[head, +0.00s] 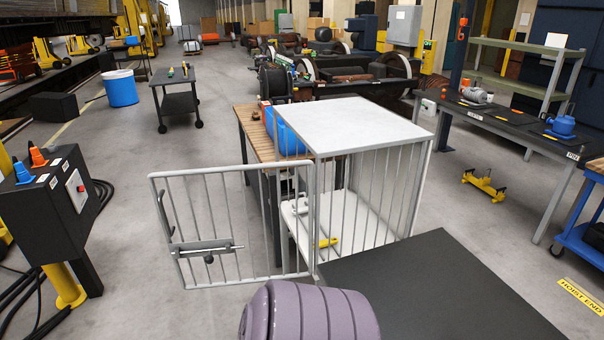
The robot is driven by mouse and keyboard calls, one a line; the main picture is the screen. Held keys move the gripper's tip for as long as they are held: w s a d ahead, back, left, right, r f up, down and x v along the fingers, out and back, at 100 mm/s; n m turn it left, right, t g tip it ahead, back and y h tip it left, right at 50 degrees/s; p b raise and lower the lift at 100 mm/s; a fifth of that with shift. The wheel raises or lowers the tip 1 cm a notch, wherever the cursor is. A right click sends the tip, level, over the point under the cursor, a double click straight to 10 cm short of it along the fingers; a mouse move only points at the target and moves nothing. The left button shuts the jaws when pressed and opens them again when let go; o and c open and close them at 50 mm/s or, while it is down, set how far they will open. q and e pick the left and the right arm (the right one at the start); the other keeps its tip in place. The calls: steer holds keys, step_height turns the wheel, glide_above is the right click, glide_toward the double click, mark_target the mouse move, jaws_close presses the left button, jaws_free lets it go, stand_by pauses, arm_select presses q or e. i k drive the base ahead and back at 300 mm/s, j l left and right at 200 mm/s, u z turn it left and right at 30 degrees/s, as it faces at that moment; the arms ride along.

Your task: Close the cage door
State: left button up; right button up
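The cage (366,127) stands in the middle, with a white top and grey bars. Its barred door (235,228) stands open, swung out to the left of the cage's opening. A latch with a sliding bolt (206,246) is on the door's outer left part. Inside the cage, a white shelf carries a yellow-handled item (328,242) and some pale curved pieces. Neither of my grippers shows in the head view.
A dark flat surface (435,290) lies in front right of the cage. A ribbed mauve object (308,315) is at the bottom centre. A wooden table (245,125) is behind the cage. Floor between box and door is clear.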

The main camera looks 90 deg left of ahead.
mark_target(169, 232)
steer(key=u, duration=1.8)
